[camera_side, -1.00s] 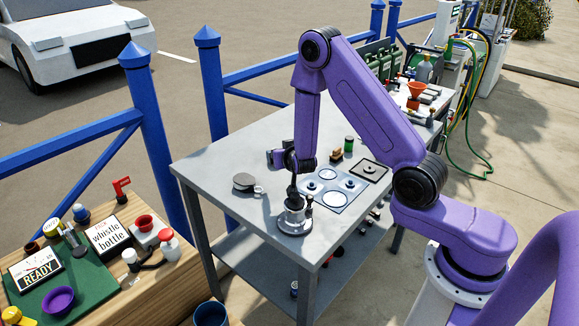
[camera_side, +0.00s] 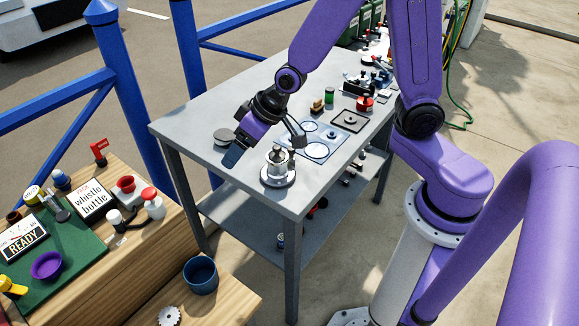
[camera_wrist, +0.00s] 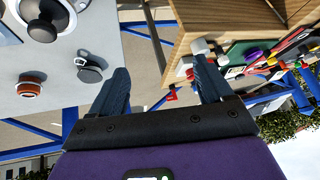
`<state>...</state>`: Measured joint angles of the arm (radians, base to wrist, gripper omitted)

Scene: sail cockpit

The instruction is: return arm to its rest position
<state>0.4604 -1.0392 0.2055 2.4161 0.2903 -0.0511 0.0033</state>
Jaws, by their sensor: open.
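My gripper (camera_side: 262,148) is open and empty, tilted above the grey metal table (camera_side: 188,112). It is just up and left of a silver winch-like fitting (camera_side: 278,172), which stands on a round base near the table's front corner. In the wrist view my two fingers (camera_wrist: 162,82) are spread with nothing held between them. A round grey lidded item (camera_side: 224,134) lies on the table close to the gripper. The arm folds up from its base at the right, and its upper part leaves the top of the side view.
A light panel with round fittings (camera_side: 318,152), a dark square plate (camera_side: 349,121) and a red-topped item (camera_side: 364,103) lie on the table. Blue fence posts (camera_side: 125,80) rise behind.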

